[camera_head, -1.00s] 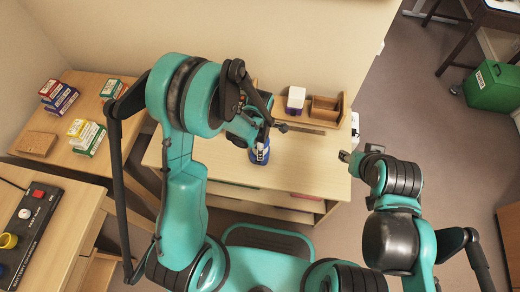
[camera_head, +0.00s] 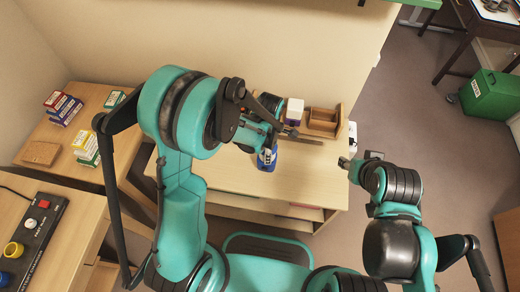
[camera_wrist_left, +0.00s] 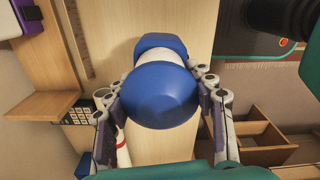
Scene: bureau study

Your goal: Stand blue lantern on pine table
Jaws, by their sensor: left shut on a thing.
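The blue lantern (camera_head: 267,158) is in my left gripper (camera_head: 276,128), over the pale wooden table (camera_head: 312,187) in the middle of the head view. In the left wrist view the lantern's rounded blue end (camera_wrist_left: 160,97) faces the camera, with a white band and another blue part behind it. The fingers of my left gripper (camera_wrist_left: 162,108) are shut on its two sides. The head view does not show clearly whether its lower end touches the tabletop. My right gripper (camera_head: 346,162) is beside the table's right edge, away from the lantern; its fingers are too small to read.
A white box (camera_head: 294,111) and a wooden organizer (camera_head: 322,122) stand at the table's back. Another wooden table (camera_head: 62,135) at left carries several small boxes and a cork block (camera_head: 41,153). A control panel (camera_head: 30,235) is at lower left. The central tabletop's front right is clear.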

